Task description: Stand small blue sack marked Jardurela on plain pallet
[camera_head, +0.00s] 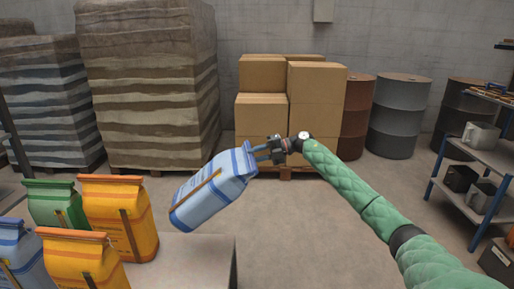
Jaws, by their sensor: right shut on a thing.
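A light blue sack (208,192) with darker blue bands and a brown strip hangs tilted in the air, its top toward the upper right. My right gripper (262,152) is shut on its top end, with the arm reaching in from the lower right. The sack is above and beyond the grey platform (190,262). Any name on it is too small to read. I cannot make out a bare pallet. My left gripper is not in view.
Orange sacks (135,225), a green sack (55,205) and another blue sack (22,258) stand at lower left. Cardboard boxes (262,115) on a wooden pallet (285,173) and drums (398,115) stand behind. A shelf rack (480,160) is at right. The middle floor is clear.

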